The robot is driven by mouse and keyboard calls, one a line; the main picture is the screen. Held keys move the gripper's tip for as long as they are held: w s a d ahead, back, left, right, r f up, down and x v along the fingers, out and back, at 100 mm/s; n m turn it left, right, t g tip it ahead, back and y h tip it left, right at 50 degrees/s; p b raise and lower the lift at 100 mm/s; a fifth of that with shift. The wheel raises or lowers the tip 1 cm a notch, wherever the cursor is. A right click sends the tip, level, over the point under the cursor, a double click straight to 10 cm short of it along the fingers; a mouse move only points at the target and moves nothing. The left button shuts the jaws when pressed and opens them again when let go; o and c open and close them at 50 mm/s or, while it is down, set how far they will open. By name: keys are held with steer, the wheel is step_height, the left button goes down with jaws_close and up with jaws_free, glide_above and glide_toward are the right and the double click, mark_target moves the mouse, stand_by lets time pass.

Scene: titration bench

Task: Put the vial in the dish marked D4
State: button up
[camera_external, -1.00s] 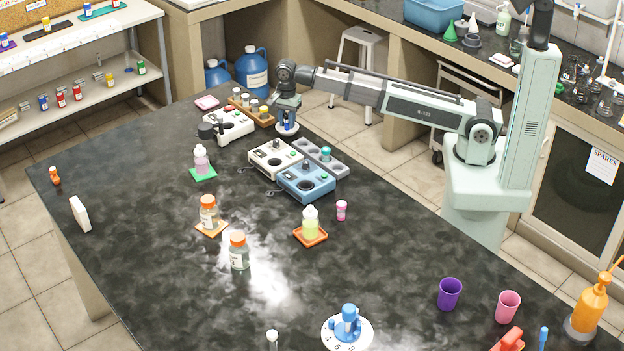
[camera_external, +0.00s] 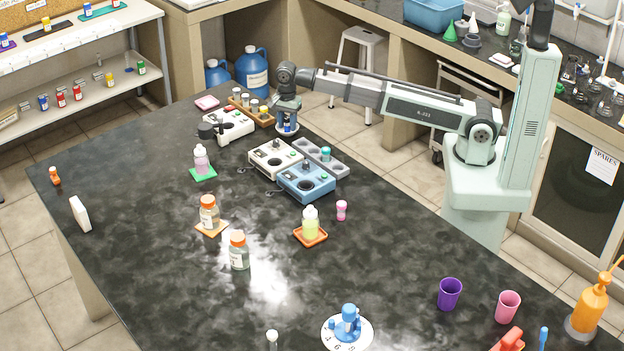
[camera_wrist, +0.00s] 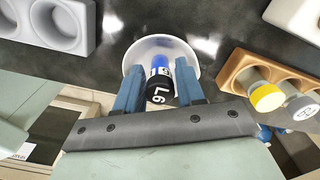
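The vial (camera_wrist: 159,82) has a blue label and a black cap marked L6. In the wrist view it sits between the two blue fingers of my gripper (camera_wrist: 160,92), which appear to touch the cap on both sides. A round white dish (camera_wrist: 182,46) lies directly beyond the vial's lower end; its marking cannot be read. In the external view my gripper (camera_external: 287,112) points down over the dish (camera_external: 279,132), with the vial's blue part (camera_external: 288,126) low at the dish. I cannot tell whether the vial touches the dish floor.
A wooden rack (camera_external: 266,121) with capped vials stands close on the left in the external view and on the right in the wrist view (camera_wrist: 234,66). A grey holder (camera_external: 335,169), white device (camera_external: 262,166) and blue device (camera_external: 293,186) stand in front of the dish.

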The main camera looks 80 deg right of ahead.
mark_target(287, 118)
step_height(287, 118, up, 12)
stand_by(0.6)
steer(key=shift+f, duration=0.1)
